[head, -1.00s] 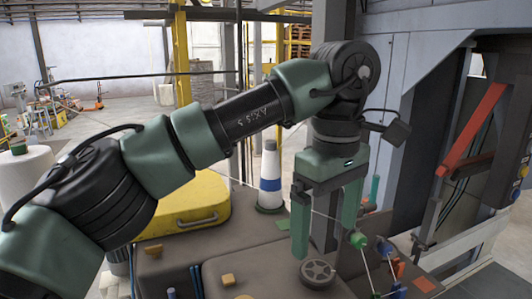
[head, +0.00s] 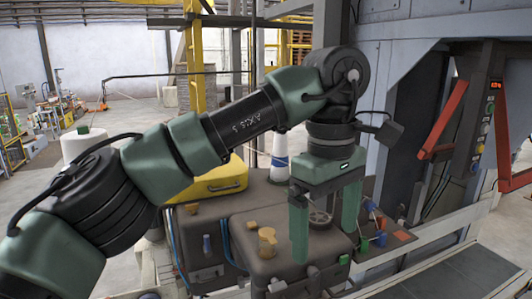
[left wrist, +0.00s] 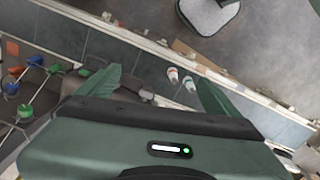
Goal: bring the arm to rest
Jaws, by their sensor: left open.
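My left arm enters the head view from the left, bent at the elbow, with dark joints and green covers. My left gripper (head: 325,242) hangs from it, pointing down, with its two green fingers spread apart and nothing seen between them. It shows in front of a brown box-like unit (head: 262,262); I cannot tell how high above it the fingertips are. In the left wrist view the gripper's open fingers (left wrist: 158,80) frame a grey ledge and floor. My right gripper is not in view.
A yellow case (head: 222,181) and a white cone with a blue band (head: 281,160) stand behind the arm. Small coloured knobs (head: 375,240) lie right of the fingers. A grey machine frame with red bars (head: 442,122) stands at the right. Open floor shows at the left.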

